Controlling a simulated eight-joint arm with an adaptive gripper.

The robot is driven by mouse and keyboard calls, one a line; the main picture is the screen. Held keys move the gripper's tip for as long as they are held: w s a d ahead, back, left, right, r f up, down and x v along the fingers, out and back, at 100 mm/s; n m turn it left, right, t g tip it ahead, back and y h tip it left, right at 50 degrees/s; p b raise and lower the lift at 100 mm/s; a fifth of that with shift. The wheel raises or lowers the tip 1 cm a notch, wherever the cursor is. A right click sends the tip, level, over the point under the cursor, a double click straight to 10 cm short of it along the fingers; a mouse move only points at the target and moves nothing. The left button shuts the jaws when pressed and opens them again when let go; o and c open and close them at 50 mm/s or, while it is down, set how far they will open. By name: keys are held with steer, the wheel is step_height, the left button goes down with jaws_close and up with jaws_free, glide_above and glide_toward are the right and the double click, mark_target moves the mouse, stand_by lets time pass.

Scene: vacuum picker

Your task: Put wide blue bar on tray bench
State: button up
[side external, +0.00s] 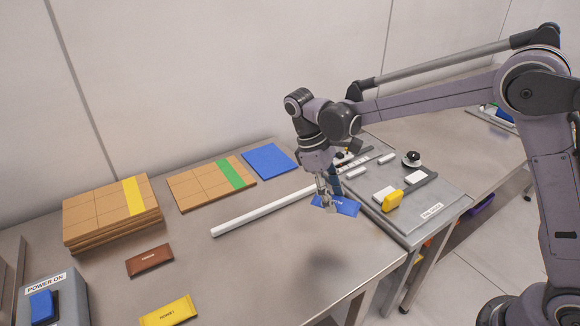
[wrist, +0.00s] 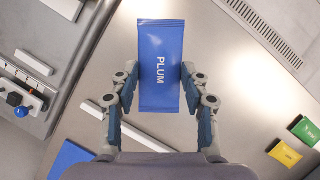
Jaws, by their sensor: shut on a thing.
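The wide blue bar is a flat blue packet marked PLUM (wrist: 160,65). My gripper (wrist: 160,92) is shut on it across its width, with one finger on each long side. In the side external view my gripper (side external: 327,203) holds the blue bar (side external: 345,206) above the metal bench (side external: 270,270), with a shadow below it. The bar hangs near the left edge of a grey raised tray surface (side external: 425,230) with a label at its front. I cannot tell which surface is called the tray bench.
A white rail (side external: 265,212) lies across the bench. A brown packet (side external: 150,260) and a yellow packet (side external: 168,310) lie at the front left. A yellow-handled tool (side external: 392,201) lies on the grey tray.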

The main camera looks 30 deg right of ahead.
steer(key=w+a+m+y, duration=0.2)
steer(key=w+a+m, duration=0.1)
steer(key=a+m, duration=0.35)
steer(key=w+a+m+y, duration=0.2)
steer(key=w+a+m, duration=0.25)
steer(key=a, duration=0.25)
steer(key=m+t+y, duration=0.3)
steer(key=m+t, duration=0.1)
steer(key=m, duration=1)
glide_above(157, 288)
steer(key=d, duration=0.2)
steer(key=f, duration=0.6)
steer(key=shift+a+f, duration=0.1)
steer(key=shift+a, duration=0.15)
steer(key=shift+f, duration=2.05)
steer(key=shift+f, duration=0.1)
steer(key=o, duration=1.4)
